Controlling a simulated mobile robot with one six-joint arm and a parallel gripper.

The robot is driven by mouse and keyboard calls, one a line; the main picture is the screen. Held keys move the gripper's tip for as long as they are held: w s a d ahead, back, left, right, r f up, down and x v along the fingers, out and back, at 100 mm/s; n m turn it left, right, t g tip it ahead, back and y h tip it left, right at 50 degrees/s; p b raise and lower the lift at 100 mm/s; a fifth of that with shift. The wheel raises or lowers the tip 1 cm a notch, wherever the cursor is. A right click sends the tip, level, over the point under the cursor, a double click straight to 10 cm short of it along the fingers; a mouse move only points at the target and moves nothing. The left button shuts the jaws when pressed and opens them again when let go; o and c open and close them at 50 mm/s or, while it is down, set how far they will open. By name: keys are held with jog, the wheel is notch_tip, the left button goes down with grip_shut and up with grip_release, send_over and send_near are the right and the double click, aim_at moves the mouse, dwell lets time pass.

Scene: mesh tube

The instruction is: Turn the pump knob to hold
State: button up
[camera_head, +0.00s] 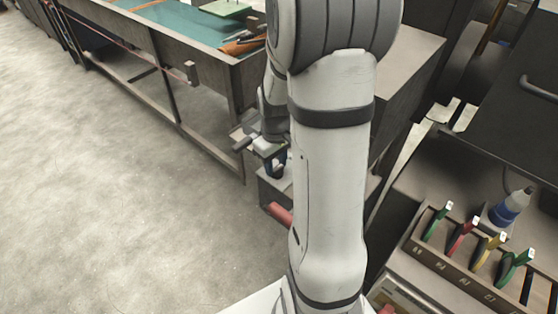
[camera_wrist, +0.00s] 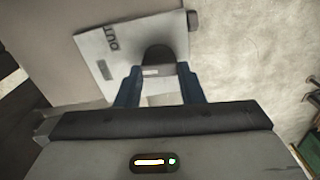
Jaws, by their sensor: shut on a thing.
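The dark pump knob (camera_wrist: 158,58) is in the upper middle of the wrist view, on a light grey plate (camera_wrist: 88,46). The plate carries the letters "OUT" to the left of the knob and a dark mark below them. My gripper (camera_wrist: 158,78) has its two blue fingers shut on the knob, one on each side. In the head view my gripper (camera_head: 276,168) shows just left of my forearm, low beside the end of the bench. The knob cannot be made out there, and my arm hides part of the pump.
A bench (camera_head: 150,40) with a teal top stands at upper left. A red cylinder (camera_head: 280,214) sits below my gripper. A rack (camera_head: 460,275) of coloured-handled tools and a blue-and-white bottle (camera_head: 508,208) are at right. The concrete floor at left is clear.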

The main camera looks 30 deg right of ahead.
aim_at(277, 167)
jog(key=shift+s+n, duration=0.15)
jog(key=shift+n, duration=0.55)
jog(key=o, duration=0.7)
jog(key=shift+d, duration=0.15)
jog(key=shift+o, duration=1.4)
jog(key=shift+r, duration=0.15)
notch_tip(277, 167, up, 8)
jog(key=shift+f, duration=0.2)
